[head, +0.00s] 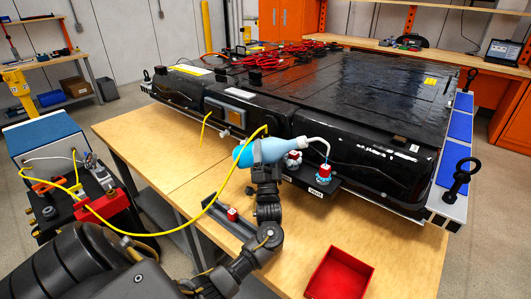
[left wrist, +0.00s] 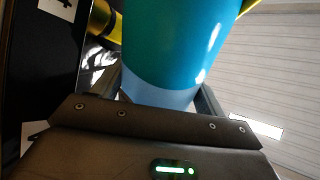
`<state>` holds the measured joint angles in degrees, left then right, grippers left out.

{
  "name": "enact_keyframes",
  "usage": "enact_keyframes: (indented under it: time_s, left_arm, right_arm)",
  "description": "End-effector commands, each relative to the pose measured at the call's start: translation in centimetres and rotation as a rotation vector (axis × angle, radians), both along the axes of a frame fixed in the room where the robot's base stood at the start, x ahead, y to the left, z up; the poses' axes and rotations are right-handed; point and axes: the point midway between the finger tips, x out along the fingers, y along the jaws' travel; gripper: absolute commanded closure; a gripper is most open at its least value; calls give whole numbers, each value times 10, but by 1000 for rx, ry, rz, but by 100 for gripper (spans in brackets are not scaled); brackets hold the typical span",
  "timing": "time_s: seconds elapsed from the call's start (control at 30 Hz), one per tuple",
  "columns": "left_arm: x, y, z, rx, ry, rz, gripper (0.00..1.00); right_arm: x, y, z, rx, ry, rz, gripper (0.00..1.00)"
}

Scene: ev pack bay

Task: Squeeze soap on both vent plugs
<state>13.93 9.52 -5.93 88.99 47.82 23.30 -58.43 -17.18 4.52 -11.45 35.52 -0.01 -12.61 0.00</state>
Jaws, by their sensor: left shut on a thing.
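My left gripper (head: 262,160) is shut on a blue squeeze bottle (head: 244,156), which lies tilted nearly on its side, its pale neck (head: 285,146) toward the right. The bottle's blue body fills the top of the left wrist view (left wrist: 175,45). Its white bent spout (head: 321,140) curves down just above the right vent plug (head: 324,171), which is red and white with pale blue around it. The left vent plug (head: 293,158), white and red, sits under the neck. Whether the spout touches the plug, I cannot tell. My right gripper is not in view.
The black battery pack (head: 350,85) stands on a wooden table (head: 390,240). A black label plate (head: 319,190) lies below the plugs. A yellow hose (head: 160,233) arcs across the left side. A red tray (head: 339,275) sits at the front; a small red part (head: 232,214) rests on a grey rail.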

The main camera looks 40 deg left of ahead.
Motion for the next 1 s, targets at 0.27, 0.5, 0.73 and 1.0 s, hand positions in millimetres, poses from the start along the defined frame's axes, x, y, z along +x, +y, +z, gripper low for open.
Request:
enact_keyframes:
  time_s: [0.27, 0.5, 0.73, 1.0]
  left_arm:
    - [0, 0, 1, 1, -2, 0, 55]
    - [0, -2, 3, 1, -3, -8, 55]
    - [-10, -50, 24, -1, -4, -166, 55]
    - [-86, -168, 12, 16, 10, -539, 55]
  right_arm:
    - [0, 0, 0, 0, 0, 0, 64]
    - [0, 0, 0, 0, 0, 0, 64]
    - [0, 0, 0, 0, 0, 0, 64]
    - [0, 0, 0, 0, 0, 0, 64]
